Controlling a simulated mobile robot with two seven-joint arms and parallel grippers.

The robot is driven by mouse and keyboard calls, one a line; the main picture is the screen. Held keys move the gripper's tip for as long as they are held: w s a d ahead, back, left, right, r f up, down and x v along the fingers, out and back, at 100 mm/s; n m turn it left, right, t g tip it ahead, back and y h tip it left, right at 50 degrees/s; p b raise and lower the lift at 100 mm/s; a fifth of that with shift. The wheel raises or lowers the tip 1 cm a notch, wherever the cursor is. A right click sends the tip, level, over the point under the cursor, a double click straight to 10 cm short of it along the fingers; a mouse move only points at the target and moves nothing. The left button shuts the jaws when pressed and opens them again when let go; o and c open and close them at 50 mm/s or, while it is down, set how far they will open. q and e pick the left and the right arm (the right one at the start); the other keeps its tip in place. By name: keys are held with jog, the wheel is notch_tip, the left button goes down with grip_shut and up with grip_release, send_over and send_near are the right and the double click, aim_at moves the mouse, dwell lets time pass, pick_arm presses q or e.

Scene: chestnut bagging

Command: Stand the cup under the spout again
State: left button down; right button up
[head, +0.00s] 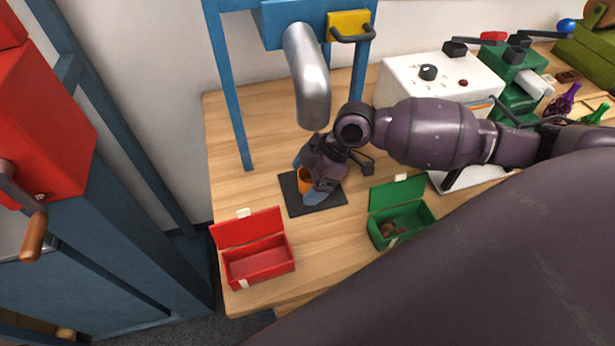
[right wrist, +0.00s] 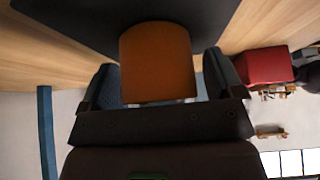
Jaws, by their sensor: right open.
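The orange cup (head: 304,181) is on the black mat (head: 331,199), below the grey metal spout (head: 308,78). It looks upright, though my gripper hides much of it. My right gripper (head: 312,182) is at the cup, with a finger on either side. In the right wrist view the orange cup (right wrist: 157,62) sits between the open fingers of my right gripper (right wrist: 160,88), with its far end against the dark mat (right wrist: 85,18). A gap shows beside the cup at the right finger. My left gripper is not in view.
An open red box (head: 258,262) stands at the table's front left, and an open green box (head: 400,222) with brown contents is to the right. A blue frame leg (head: 236,120) stands behind left. A white machine (head: 440,82) is at the back. Bare wood lies between the boxes.

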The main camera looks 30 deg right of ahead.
jog(key=p+v, duration=0.2)
jog(key=v, duration=1)
jog(key=shift+r, duration=0.25)
jog(key=shift+s+a, duration=0.1)
